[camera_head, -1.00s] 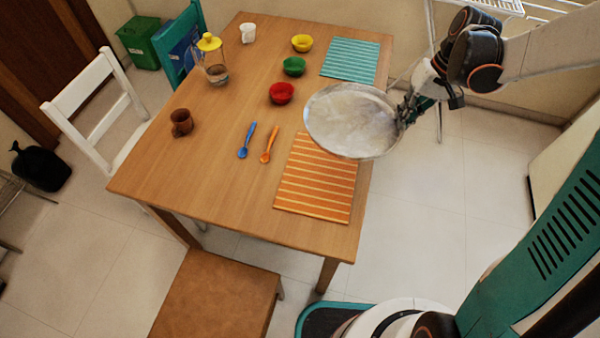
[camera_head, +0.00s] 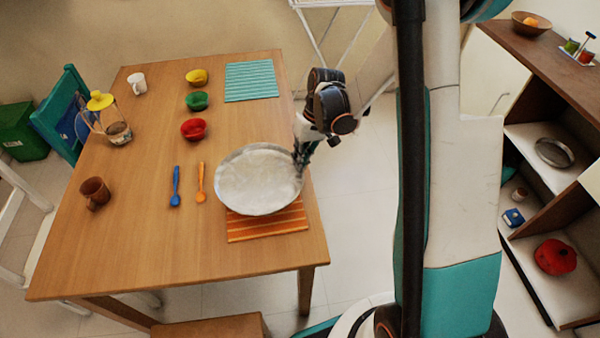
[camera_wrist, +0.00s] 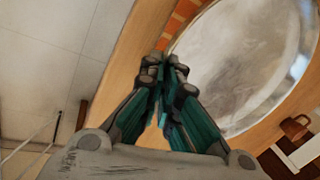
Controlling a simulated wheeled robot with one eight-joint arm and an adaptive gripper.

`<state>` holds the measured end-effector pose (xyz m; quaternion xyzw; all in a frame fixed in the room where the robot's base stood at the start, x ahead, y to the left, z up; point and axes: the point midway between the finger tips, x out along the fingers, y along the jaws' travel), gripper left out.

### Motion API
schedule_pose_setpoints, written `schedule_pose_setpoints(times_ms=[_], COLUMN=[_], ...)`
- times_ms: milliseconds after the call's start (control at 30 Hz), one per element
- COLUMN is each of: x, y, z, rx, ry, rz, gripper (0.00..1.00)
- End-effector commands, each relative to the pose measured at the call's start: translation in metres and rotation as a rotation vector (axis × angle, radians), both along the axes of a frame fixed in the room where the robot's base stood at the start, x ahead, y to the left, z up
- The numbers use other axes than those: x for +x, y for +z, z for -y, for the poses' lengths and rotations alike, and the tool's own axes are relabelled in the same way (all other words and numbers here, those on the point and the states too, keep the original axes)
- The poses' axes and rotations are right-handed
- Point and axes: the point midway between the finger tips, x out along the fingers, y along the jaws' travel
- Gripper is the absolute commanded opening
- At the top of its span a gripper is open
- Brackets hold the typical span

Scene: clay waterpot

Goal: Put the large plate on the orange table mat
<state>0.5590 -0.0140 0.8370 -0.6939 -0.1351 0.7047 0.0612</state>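The large plate (camera_head: 258,180) is round and silvery-grey, over the far part of the orange striped table mat (camera_head: 268,222). The mat's near strip shows below the plate; the rest is hidden. My gripper (camera_head: 300,158) is at the plate's right rim, shut on it. In the wrist view the fingertips (camera_wrist: 164,66) are close together at the rim of the plate (camera_wrist: 245,65). A strip of the orange mat (camera_wrist: 180,22) shows beside the rim there. I cannot tell whether the plate touches the mat or hangs just above it.
A blue spoon (camera_head: 175,187) and an orange spoon (camera_head: 201,183) lie left of the plate. Red (camera_head: 193,129), green (camera_head: 197,101) and yellow (camera_head: 197,77) bowls stand behind. A brown mug (camera_head: 95,192) and a pitcher (camera_head: 110,120) stand left. The table's front is clear.

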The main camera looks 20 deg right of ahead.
Motion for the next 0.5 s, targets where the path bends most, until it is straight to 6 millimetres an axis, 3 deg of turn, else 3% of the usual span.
schedule_pose_setpoints(times_ms=[167, 400, 500], x=[0.0, 0.0, 0.0], y=[-0.011, -0.044, -0.047], z=[0.0, 0.0, 0.0], rx=[0.001, 0.001, 0.001], ry=[0.0, 0.0, 0.0], rz=[0.0, 0.0, 0.0], gripper=[0.0, 0.0, 0.0])
